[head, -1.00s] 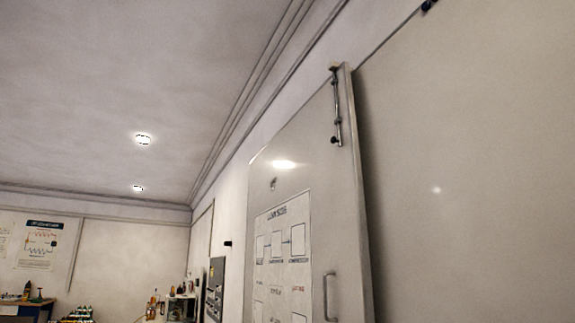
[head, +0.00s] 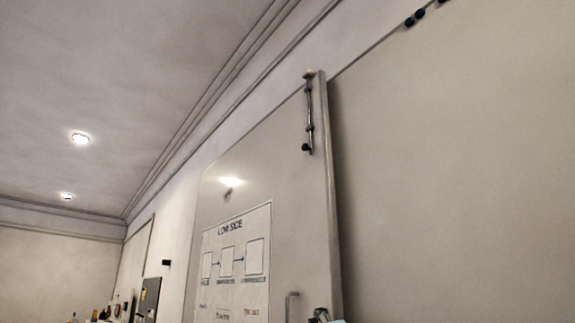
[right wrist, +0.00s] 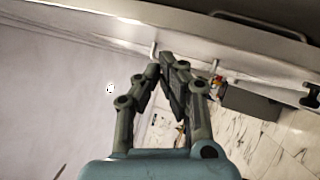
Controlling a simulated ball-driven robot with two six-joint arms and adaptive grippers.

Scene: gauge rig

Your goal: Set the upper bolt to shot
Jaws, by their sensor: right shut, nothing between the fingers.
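The upper bolt (head: 310,118) is a slim upright metal rod with a dark knob at its lower end. It is mounted near the top right edge of the pale door panel (head: 262,160) in the head view. I cannot tell from here how far its rod reaches. My right gripper (head: 322,315) just enters at the bottom edge of the head view, well below the bolt. In the right wrist view its fingers (right wrist: 167,72) are together and empty. The bolt cannot be made out in that view. My left gripper is not in view.
A printed chart (head: 236,262) is on the panel, with a pull handle (head: 291,307) right of it, close to my right gripper. A wide plain panel (head: 455,170) stands to the right. A dark wall box (head: 149,300) is far left. The space before the bolt looks clear.

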